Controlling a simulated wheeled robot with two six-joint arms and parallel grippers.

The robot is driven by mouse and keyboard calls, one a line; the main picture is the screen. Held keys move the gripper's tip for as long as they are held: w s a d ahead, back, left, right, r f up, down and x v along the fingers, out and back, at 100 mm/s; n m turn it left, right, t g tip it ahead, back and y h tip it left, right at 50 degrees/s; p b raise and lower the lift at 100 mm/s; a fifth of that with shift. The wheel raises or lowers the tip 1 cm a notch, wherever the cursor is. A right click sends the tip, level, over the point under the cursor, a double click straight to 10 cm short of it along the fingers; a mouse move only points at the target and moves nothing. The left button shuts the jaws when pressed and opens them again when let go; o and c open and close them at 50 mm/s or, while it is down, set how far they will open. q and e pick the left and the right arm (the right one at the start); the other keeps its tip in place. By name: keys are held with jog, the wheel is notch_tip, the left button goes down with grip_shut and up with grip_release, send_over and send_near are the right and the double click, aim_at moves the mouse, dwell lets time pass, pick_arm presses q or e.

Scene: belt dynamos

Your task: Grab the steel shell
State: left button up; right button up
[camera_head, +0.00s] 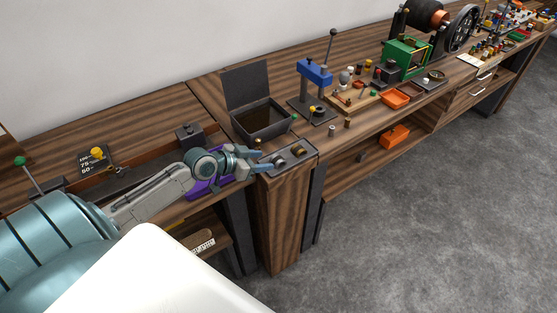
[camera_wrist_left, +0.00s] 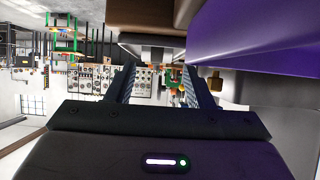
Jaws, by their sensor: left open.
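My left gripper (camera_head: 263,162) reaches in from the left, low over the bench, with its fingers open and pointing right. In the left wrist view its two dark fingers (camera_wrist_left: 160,88) stand apart with nothing held between them. Just beyond the fingertips, a dark fixture plate (camera_head: 267,170) on the bench corner carries a grey metal cylinder (camera_head: 279,162), which may be the steel shell. A second, similar round part (camera_head: 298,150) sits on the same plate to its right. I cannot tell for certain which is the shell. My right gripper is not in view.
An open dark box (camera_head: 262,118) with a raised lid stands behind the plate. A blue-topped press (camera_head: 314,74) is to its right. Small metal cylinders (camera_head: 332,131) stand near the bench edge. Grey floor is free in front.

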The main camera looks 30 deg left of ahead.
aim_at(277, 158)
pick_arm(q)
jog(key=shift+w+d, duration=0.15)
jog(key=shift+w, duration=0.05)
jog(key=shift+w+d+p, duration=0.2)
jog(key=shift+w+p, duration=0.1)
jog(key=shift+p, duration=0.15)
jog(key=p+x, duration=0.1)
jog(key=x, duration=0.2)
jog(key=shift+w+d+r, duration=0.1)
jog(key=shift+r, duration=0.1)
jog(key=shift+w+d+f, duration=0.2)
jog(key=shift+w+f, duration=0.15)
jog(key=shift+w, duration=0.05)
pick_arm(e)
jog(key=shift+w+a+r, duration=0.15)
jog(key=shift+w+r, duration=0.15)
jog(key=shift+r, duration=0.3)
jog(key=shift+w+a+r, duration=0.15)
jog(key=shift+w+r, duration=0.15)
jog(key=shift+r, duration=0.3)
pick_arm(q)
jog(key=c, duration=0.8)
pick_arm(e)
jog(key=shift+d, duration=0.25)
